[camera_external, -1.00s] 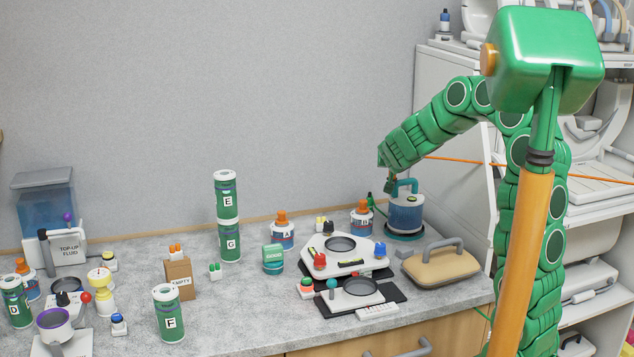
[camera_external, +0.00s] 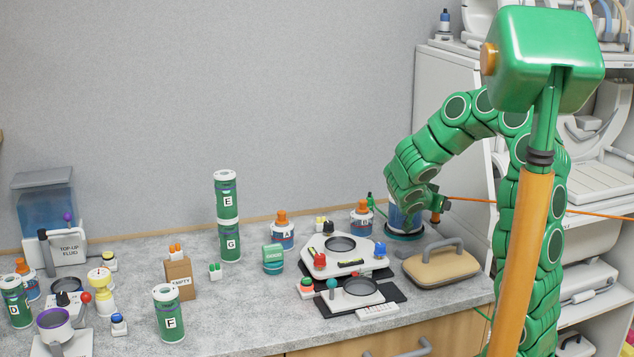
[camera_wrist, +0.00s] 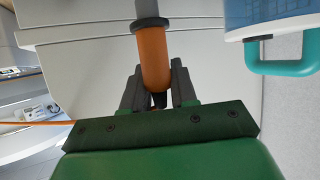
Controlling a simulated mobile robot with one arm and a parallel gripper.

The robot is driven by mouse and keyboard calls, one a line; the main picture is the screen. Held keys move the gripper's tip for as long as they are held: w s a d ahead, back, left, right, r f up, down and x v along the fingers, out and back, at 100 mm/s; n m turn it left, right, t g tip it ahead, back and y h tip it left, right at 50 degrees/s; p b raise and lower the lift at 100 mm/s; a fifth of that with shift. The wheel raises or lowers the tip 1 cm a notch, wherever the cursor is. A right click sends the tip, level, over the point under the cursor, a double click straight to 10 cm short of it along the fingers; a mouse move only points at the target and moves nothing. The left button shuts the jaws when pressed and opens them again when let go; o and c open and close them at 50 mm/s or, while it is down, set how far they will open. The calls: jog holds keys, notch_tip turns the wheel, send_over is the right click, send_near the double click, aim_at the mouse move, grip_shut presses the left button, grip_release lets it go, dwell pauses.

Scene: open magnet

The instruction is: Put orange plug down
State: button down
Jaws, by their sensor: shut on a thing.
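The orange plug (camera_wrist: 152,55) points up the middle of the wrist view, with a dark collar and grey end. My gripper (camera_wrist: 158,82) is shut on its near end, one dark finger on each side. In the external view the plug (camera_external: 436,215) shows at the right of my green wrist, raised above the counter. An orange cable (camera_external: 530,208) runs from there to the right. The fingers are mostly hidden by my wrist in that view.
A blue canister (camera_external: 397,221) with a teal handle (camera_wrist: 252,58) stands just beside my gripper, partly hidden by my arm. A tan case (camera_external: 440,268) with a grey handle lies below. Trays and bottles crowd the counter (camera_external: 225,325); its front middle is clear.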

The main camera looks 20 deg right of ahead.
jog(key=shift+f, duration=3.95)
jog(key=shift+f, duration=0.1)
jog(key=c, duration=0.9)
grip_release()
jog(key=shift+o, duration=0.2)
